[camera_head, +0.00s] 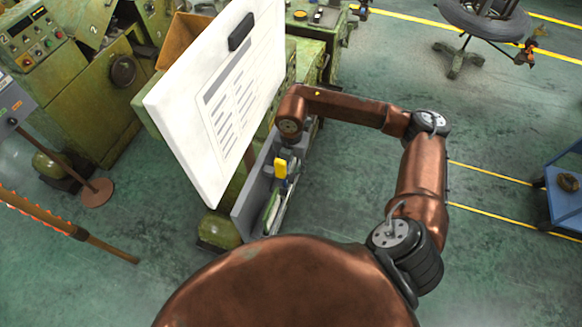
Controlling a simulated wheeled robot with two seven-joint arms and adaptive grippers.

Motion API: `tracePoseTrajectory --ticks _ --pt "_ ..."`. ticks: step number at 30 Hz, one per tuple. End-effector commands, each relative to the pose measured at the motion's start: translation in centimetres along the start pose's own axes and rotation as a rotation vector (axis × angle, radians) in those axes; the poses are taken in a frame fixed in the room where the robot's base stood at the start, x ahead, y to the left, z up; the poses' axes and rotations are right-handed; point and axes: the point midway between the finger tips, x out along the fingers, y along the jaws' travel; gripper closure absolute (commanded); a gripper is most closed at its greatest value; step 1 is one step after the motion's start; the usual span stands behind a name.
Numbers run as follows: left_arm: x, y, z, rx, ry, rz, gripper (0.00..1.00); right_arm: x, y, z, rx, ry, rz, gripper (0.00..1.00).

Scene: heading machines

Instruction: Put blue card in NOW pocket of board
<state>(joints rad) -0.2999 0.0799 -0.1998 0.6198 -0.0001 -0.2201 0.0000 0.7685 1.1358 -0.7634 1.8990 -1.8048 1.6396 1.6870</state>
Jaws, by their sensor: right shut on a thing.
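A white board (218,98) with a printed sheet (235,105) stands tilted at the upper middle. Below its right edge is a narrow grey holder (249,207) with a yellow piece (280,168) and some pale and green pieces in it. My right arm reaches round from the bottom right, and my right gripper (291,150) points down at the holder, close to the yellow piece. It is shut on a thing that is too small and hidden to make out. I cannot pick out a blue card or the NOW label. My left gripper is not in view.
Green machines (85,85) stand at the upper left, with a round-based stand (97,192) before them. An orange-brown rail (60,222) juts in from the left. A blue cart (563,205) is at the right edge. The floor right of my arm is mostly clear.

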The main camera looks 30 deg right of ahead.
Motion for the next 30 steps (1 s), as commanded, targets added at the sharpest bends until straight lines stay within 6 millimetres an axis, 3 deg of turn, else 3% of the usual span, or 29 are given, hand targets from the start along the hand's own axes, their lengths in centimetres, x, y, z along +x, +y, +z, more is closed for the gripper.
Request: tracePoseTrajectory --ticks 5,9,11,21,30 --pt "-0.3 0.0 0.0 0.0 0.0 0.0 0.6 -0.1 -0.2 -0.1 0.0 0.002 -0.006 0.75" --pt "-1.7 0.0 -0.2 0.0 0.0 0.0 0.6 -1.4 -0.2 -0.1 0.0 0.002 -0.006 0.75" --pt "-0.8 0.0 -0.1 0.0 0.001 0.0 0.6 -2.2 0.1 0.1 0.0 -0.004 0.001 0.75" --pt "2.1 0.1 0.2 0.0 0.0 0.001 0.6 -9.7 0.1 0.1 0.0 -0.004 0.001 0.75" --pt "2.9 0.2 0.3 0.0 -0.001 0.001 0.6 -13.1 0.1 0.0 -0.001 -0.001 0.0 0.75"
